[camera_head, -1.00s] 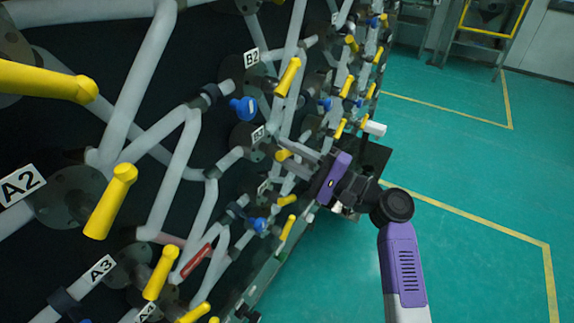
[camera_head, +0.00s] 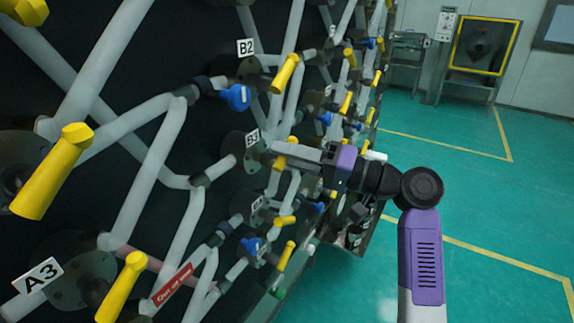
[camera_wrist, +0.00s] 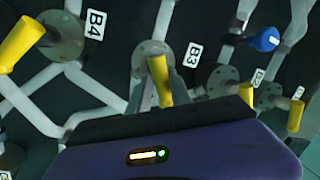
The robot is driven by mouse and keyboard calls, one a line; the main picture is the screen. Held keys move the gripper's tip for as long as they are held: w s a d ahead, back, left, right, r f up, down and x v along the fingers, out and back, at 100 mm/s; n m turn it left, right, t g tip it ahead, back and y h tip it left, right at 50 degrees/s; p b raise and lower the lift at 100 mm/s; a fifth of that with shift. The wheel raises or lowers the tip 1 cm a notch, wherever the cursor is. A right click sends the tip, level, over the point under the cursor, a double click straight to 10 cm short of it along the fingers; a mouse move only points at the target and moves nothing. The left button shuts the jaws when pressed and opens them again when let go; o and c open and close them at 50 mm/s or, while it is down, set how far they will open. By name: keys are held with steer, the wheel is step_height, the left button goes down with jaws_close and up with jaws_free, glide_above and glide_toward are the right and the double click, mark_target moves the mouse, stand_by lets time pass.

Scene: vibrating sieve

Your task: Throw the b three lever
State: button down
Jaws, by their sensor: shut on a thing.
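The B3 lever is a yellow handle (camera_head: 280,157) on a round grey flange beside a white B3 label (camera_head: 252,138). In the wrist view the yellow B3 handle (camera_wrist: 160,82) stands at the centre, its lower end between my fingers, with the B3 label (camera_wrist: 193,55) to its right. My gripper (camera_head: 279,157) reaches in from the right and is shut on this handle. The purple and black gripper body covers the bottom of the wrist view. The fingertips hide part of the handle in the head view.
The B2 lever (camera_head: 286,74) is above, and a blue valve handle (camera_head: 236,97) is left of it. The B4 lever (camera_wrist: 20,45) is at the upper left of the wrist view. Grey pipes crowd the dark panel. Green floor (camera_head: 490,200) is open to the right.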

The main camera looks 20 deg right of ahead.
steer(key=shift+s+a+r+n, duration=0.15)
steer(key=shift+a+r+n, duration=0.2)
steer(key=shift+n, duration=0.35)
steer(key=shift+g+b, duration=0.3)
steer(key=shift+a, duration=0.1)
steer(key=c, duration=1.3)
jaws_free()
steer(key=shift+s, duration=0.1)
steer(key=shift+f, duration=0.1)
steer(key=shift+d, duration=0.2)
steer(key=shift+d+f, duration=0.1)
steer(key=shift+d, duration=0.05)
steer(key=v, duration=0.7)
steer(key=shift+s+d+f+b, duration=0.1)
steer(key=shift+s+d+b, duration=0.1)
steer(key=shift+b, duration=0.1)
